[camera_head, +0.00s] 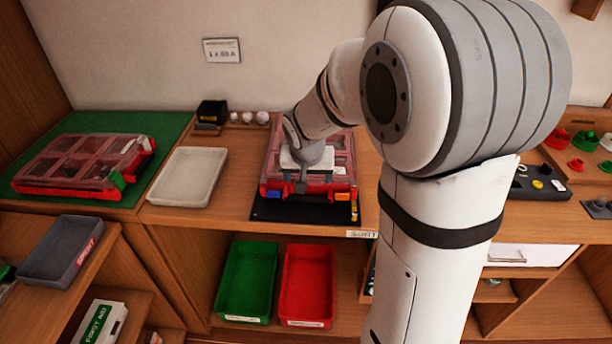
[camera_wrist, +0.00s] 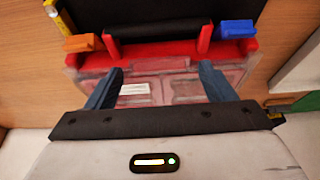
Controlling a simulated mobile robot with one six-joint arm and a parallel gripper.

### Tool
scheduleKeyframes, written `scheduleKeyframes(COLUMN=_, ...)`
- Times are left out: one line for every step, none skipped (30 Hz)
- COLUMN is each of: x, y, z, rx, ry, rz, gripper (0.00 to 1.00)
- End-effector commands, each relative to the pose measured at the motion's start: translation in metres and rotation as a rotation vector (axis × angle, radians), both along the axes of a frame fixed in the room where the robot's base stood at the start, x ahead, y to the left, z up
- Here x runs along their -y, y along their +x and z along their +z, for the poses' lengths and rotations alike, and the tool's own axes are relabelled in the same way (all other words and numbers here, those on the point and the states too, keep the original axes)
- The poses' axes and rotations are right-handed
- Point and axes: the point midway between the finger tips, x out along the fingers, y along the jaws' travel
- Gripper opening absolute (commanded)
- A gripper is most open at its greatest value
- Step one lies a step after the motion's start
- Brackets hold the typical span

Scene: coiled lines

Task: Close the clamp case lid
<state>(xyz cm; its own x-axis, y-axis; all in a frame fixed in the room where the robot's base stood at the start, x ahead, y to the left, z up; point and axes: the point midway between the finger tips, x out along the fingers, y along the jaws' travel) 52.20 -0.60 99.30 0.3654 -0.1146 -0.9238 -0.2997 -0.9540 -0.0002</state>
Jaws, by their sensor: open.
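A red case (camera_head: 348,188) with a clear lid sits on a black mat on the middle counter; no label on it can be read. Its clear, red-framed lid (camera_wrist: 165,88) lies over the body in the wrist view; I cannot tell whether it is fully down. An orange latch (camera_wrist: 84,43) and a blue latch (camera_wrist: 237,29) stand at its front edge, beside a black handle (camera_wrist: 155,29). My gripper (camera_wrist: 163,82) is open and empty, its two dark blue fingers apart over the lid. My wrist hides the middle of the case in the head view.
A second red case (camera_head: 78,166) lies on a green mat at the left. An empty pale tray (camera_head: 190,175) stands left of the middle case. Green (camera_head: 246,280) and red (camera_head: 307,285) bins are on the shelf below.

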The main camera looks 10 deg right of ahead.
Motion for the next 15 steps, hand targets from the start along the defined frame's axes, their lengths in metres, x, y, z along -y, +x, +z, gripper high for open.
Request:
scheduleKeyframes(x=0.0006, y=0.0011, z=-0.0043, rx=-0.002, ry=0.000, rz=0.000, gripper=0.76)
scheduleKeyframes(x=0.0008, y=0.0017, z=-0.0058, rx=-0.002, ry=-0.001, rz=0.001, gripper=0.76)
scheduleKeyframes(x=0.0009, y=0.0023, z=-0.0072, rx=-0.002, ry=-0.001, rz=0.001, gripper=0.76)
scheduleKeyframes(x=0.0010, y=0.0026, z=-0.0078, rx=-0.001, ry=0.000, rz=0.001, gripper=0.76)
scheduleKeyframes(x=0.0010, y=0.0028, z=-0.0083, rx=-0.001, ry=0.000, rz=0.001, gripper=0.76)
scheduleKeyframes(x=0.0009, y=0.0030, z=-0.0084, rx=0.000, ry=0.000, rz=0.001, gripper=0.76)
scheduleKeyframes(x=0.0010, y=0.0031, z=-0.0085, rx=0.000, ry=0.000, rz=0.001, gripper=0.76)
scheduleKeyframes(x=0.0009, y=0.0031, z=-0.0084, rx=0.000, ry=0.000, rz=0.001, gripper=0.76)
scheduleKeyframes(x=0.0008, y=0.0030, z=-0.0083, rx=0.000, ry=0.000, rz=0.001, gripper=0.76)
scheduleKeyframes(x=0.0008, y=0.0029, z=-0.0084, rx=0.000, ry=0.000, rz=0.001, gripper=0.76)
scheduleKeyframes(x=0.0008, y=0.0029, z=-0.0084, rx=0.000, ry=0.000, rz=0.001, gripper=0.76)
scheduleKeyframes(x=0.0007, y=0.0029, z=-0.0083, rx=0.000, ry=0.000, rz=0.001, gripper=0.74)
scheduleKeyframes(x=0.0007, y=0.0029, z=-0.0083, rx=0.000, ry=0.000, rz=0.001, gripper=0.71)
scheduleKeyframes(x=0.0007, y=0.0029, z=-0.0083, rx=0.000, ry=0.000, rz=0.001, gripper=0.69)
scheduleKeyframes(x=0.0006, y=0.0028, z=-0.0082, rx=0.000, ry=0.000, rz=0.001, gripper=0.66)
